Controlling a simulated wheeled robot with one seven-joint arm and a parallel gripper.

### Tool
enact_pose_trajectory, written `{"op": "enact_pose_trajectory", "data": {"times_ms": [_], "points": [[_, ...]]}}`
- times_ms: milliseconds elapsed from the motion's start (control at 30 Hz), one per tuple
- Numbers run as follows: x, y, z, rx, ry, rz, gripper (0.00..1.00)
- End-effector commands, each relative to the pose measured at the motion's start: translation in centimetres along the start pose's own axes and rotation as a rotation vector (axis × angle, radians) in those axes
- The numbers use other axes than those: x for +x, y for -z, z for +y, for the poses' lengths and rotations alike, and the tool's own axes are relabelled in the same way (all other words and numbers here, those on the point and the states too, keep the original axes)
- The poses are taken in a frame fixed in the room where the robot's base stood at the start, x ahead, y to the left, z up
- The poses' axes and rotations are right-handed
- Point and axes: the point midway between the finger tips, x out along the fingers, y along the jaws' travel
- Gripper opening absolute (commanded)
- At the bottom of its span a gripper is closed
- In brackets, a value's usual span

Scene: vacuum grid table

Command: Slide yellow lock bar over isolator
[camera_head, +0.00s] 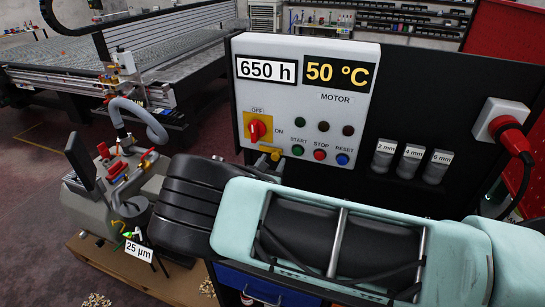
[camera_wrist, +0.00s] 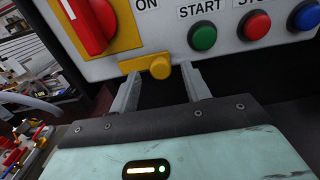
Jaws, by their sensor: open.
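The isolator is a red rotary switch (camera_head: 257,130) on a yellow plate, with OFF above and ON to its right. It also shows at the top left of the wrist view (camera_wrist: 92,22). The yellow lock bar (camera_wrist: 146,64) with its round knob (camera_wrist: 160,68) lies below the yellow plate, at the panel's lower edge. In the head view the lock bar (camera_head: 268,150) is small beside my arm. My gripper (camera_wrist: 172,80) is open, its two fingers on either side of the knob, just below it. Whether they touch it I cannot tell.
Green (camera_wrist: 203,37), red (camera_wrist: 256,25) and blue (camera_wrist: 305,15) push buttons sit right of the lock bar on the white panel (camera_head: 300,85). A red plug (camera_head: 505,125) with a cable is at the right. A vacuum pump (camera_head: 110,190) stands at the left.

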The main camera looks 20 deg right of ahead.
Motion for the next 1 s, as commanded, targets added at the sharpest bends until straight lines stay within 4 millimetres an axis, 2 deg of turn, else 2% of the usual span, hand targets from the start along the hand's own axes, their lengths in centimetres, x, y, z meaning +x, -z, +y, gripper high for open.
{"op": "enact_pose_trajectory", "data": {"times_ms": [133,400,433,567,600,767,1000], "points": [[0.9,0.0,0.0,0.000,0.000,0.000,0.47],[1.0,0.1,0.0,0.000,0.000,0.001,0.47],[1.0,0.1,0.0,0.000,0.000,0.001,0.42],[1.0,0.1,0.0,0.000,0.000,0.001,0.05],[0.9,0.1,0.0,0.000,0.000,0.001,0.00],[0.9,0.3,0.4,0.001,-0.001,0.001,0.00],[0.9,0.6,3.4,0.004,-0.001,0.000,0.00]]}}
